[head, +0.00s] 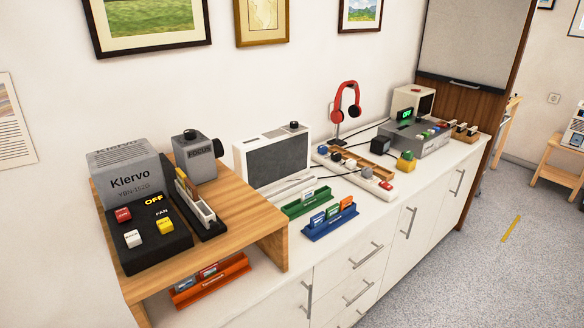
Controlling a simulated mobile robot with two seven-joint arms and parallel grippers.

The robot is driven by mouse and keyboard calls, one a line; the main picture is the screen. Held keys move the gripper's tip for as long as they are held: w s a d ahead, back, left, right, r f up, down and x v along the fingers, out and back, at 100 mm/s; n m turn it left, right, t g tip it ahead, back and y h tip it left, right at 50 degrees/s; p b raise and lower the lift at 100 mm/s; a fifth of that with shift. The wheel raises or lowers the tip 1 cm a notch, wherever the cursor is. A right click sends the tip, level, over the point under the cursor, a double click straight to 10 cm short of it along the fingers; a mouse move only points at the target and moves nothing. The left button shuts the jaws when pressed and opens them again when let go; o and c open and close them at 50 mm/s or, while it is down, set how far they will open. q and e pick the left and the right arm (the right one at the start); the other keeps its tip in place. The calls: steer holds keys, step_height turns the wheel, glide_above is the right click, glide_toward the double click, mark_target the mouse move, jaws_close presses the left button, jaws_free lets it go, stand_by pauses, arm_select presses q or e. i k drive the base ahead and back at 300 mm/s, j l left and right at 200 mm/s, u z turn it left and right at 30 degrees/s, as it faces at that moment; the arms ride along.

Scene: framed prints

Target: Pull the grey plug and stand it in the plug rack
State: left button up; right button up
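A white power strip (376,186) lies on the white counter right of the middle, with several small plugs standing in a row along it. The one at its far left end looks blue-grey (322,150); beside it is a black one (336,158). A paler, greyish plug (351,164) stands farther along; at this size I cannot tell for sure which is the grey plug. Neither of my grippers is in view.
A grey box (413,139) with coloured parts and a headphone stand (345,113) are farther back. Green (306,203) and blue (329,222) card holders stand in front, left of the strip.

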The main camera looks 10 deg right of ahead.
mark_target(367, 173)
steer(key=i+l+u, duration=0.1)
steer(key=u, duration=0.35)
steer(key=l+u, duration=0.3)
steer(key=u, duration=0.15)
steer(key=l+u, duration=0.25)
steer(key=u, duration=0.2)
steer(key=l+u, duration=0.25)
steer(key=l, duration=0.3)
steer(key=k+l+u, duration=0.1)
steer(key=l+u, duration=0.15)
steer(key=l, duration=0.25)
steer(key=k+l+u, duration=0.1)
steer(key=l, duration=0.25)
steer(key=k+l, duration=0.1)
steer(key=l, duration=0.25)
steer(key=k+l+u, duration=0.15)
steer(key=l, duration=0.2)
steer(key=k+l, duration=0.1)
steer(key=l, duration=0.3)
steer(key=k+l, duration=0.15)
steer(key=l, duration=0.25)
steer(key=k+l, duration=0.1)
steer(key=l, duration=0.3)
steer(key=k+l, duration=0.1)
steer(key=l, duration=0.25)
